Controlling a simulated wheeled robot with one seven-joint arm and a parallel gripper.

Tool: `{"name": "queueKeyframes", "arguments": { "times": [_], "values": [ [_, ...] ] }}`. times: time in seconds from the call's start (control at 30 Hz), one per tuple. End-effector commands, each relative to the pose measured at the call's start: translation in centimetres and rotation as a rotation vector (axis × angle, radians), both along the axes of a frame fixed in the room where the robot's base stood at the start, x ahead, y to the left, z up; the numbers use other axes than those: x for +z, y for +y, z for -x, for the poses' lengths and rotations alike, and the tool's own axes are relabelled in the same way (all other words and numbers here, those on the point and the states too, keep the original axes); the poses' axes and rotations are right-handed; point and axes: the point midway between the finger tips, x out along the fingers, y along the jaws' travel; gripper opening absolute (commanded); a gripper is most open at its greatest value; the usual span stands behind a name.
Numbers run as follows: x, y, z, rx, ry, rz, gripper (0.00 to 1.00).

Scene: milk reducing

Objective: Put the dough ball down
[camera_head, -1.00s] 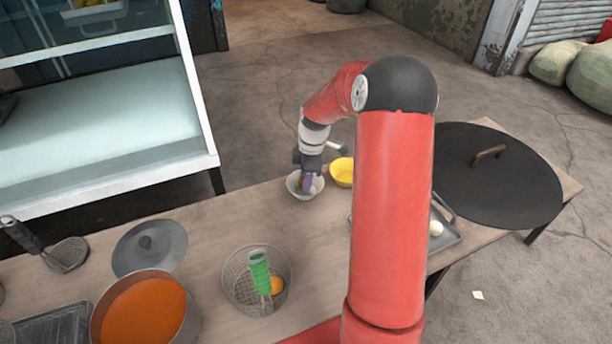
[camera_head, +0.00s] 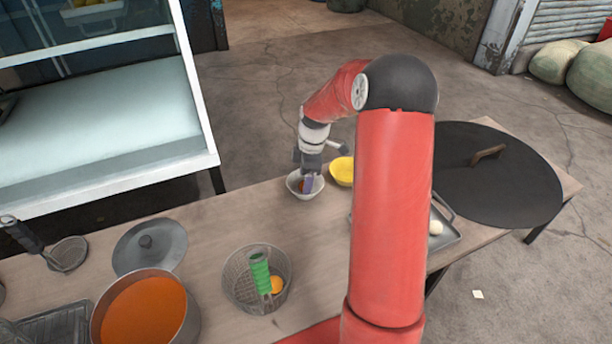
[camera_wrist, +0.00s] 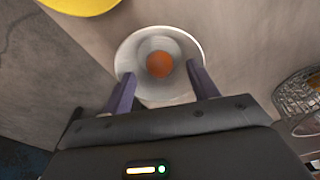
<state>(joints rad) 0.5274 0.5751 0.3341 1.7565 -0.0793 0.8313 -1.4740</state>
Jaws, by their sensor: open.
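An orange-brown dough ball (camera_wrist: 159,64) lies in a white bowl (camera_wrist: 186,43) in the wrist view. My gripper (camera_wrist: 162,84) is open, with its two purple fingers spread at the near rim of the bowl, one to each side of the ball. The fingers look apart from the ball. In the head view the white bowl (camera_head: 293,187) stands near the table's far edge, and my gripper (camera_head: 307,184) is over it. There the fingers partly hide the ball.
A yellow bowl (camera_head: 342,170) stands just right of the white bowl. A wire basket (camera_head: 232,286) with a green-handled tool and an orange ball, a pot of orange liquid (camera_head: 145,312) and a lid (camera_head: 150,247) stand nearer. My arm partly hides a tray (camera_head: 447,236) at right.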

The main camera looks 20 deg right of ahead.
Motion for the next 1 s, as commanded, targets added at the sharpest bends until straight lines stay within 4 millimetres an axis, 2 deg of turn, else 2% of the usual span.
{"name": "queueKeyframes", "arguments": {
  "times": [0.17, 0.5, 1.0],
  "values": [
    [1.9, 0.0, 0.0, 0.000, -0.001, 0.000, 0.59],
    [6.9, 0.0, 0.0, 0.000, 0.000, 0.000, 0.59],
    [7.2, 0.1, 0.0, -0.003, -0.001, 0.002, 0.59]
  ]
}}
